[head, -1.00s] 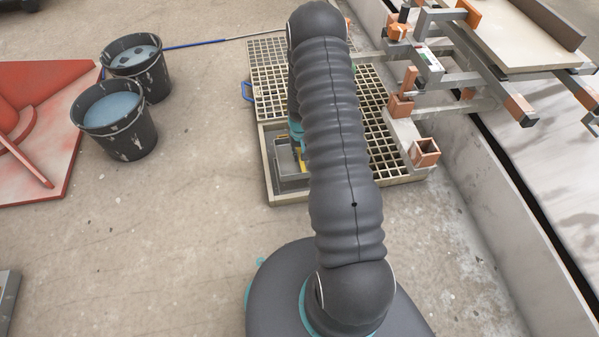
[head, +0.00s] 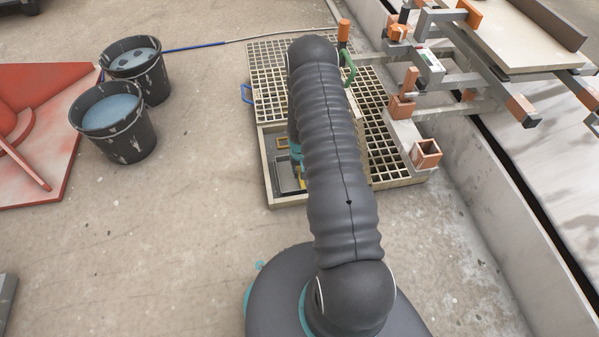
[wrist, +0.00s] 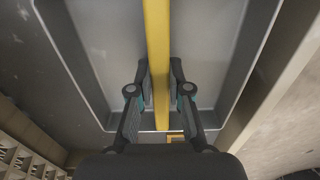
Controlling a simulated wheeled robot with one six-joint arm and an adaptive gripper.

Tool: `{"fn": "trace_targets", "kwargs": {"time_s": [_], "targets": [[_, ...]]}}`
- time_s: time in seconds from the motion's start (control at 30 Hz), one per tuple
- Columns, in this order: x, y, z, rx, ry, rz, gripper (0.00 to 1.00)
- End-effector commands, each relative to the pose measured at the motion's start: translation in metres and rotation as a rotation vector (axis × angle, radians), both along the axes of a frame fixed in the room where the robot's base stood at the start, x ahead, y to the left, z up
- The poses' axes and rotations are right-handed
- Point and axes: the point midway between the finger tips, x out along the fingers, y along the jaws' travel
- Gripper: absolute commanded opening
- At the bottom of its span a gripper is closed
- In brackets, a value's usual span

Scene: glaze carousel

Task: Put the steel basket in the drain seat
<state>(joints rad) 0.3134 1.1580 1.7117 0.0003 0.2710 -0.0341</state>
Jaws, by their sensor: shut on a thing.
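The steel basket (wrist: 105,35) fills much of the wrist view as a grey, rimmed tray with a yellow bar handle (wrist: 157,40) across its middle. My gripper (wrist: 158,72) is shut on this handle. In the head view, part of the basket (head: 289,178) shows left of my arm, within the outline of the open pit. I cannot tell whether it touches the pit floor. A small yellow square outline (head: 283,142), perhaps the drain seat, shows in the pit beyond the basket. Part of it (wrist: 175,138) also shows at the wrist view's lower edge.
The pit has a pale raised frame (head: 267,168), with grating (head: 392,150) to the right and behind. Two black buckets (head: 115,125) stand at left. A metal rack with orange ends (head: 430,65) stands close on the right.

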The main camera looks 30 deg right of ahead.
Motion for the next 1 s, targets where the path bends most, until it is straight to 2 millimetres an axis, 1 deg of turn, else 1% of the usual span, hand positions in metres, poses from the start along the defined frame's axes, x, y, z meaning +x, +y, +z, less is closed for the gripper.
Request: {"fn": "trace_targets", "kwargs": {"time_s": [0.13,0.17,0.2,0.23,0.53,0.67,0.77,1.0], "targets": [[0.0,0.0,-0.004,0.0,0.0,0.0,0.0],[0.0,0.0,-0.003,0.0,0.0,0.0,0.25],[0.0,0.0,-0.003,0.0,0.0,0.0,0.35],[0.0,0.0,-0.003,0.0,0.0,0.0,0.42],[0.0,0.0,-0.002,0.0,0.0,0.0,0.42],[0.0,0.0,0.006,0.0,-0.001,0.0,0.42],[0.001,-0.001,0.02,-0.001,-0.002,0.0,0.42],[0.001,0.0,0.069,-0.001,-0.002,0.0,0.42]]}}
